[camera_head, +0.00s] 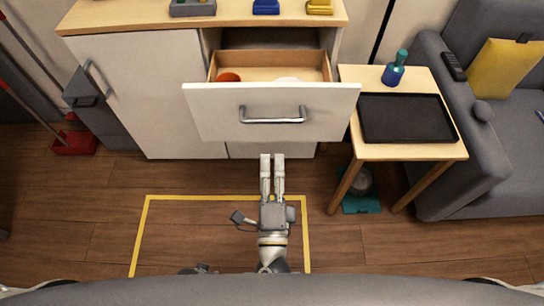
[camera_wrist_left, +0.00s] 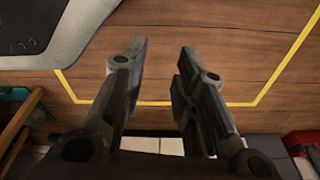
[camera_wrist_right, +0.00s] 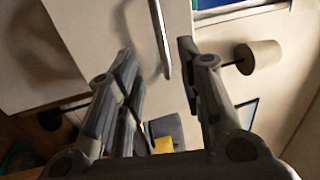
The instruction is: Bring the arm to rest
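My right gripper (camera_head: 272,160) is in front of the open drawer (camera_head: 273,105), its fingers pointing at the cabinet. Its fingers are apart with nothing between them. In the right wrist view the gripper (camera_wrist_right: 156,50) is open, and the drawer's metal handle (camera_wrist_right: 160,38) shows beyond the fingertips. In the head view the handle (camera_head: 273,115) is apart from the fingertips. My left gripper (camera_wrist_left: 163,47) is open and empty over the wooden floor in the left wrist view. In the head view only a small dark part of the left arm shows at the bottom edge.
The drawer sticks out from the white cabinet (camera_head: 140,95) and holds an orange-red item (camera_head: 229,77). A side table (camera_head: 410,151) with a black tray (camera_head: 405,118) stands right, beside a grey sofa (camera_head: 440,195). Yellow tape (camera_head: 146,222) marks the floor, which is clear at lower left.

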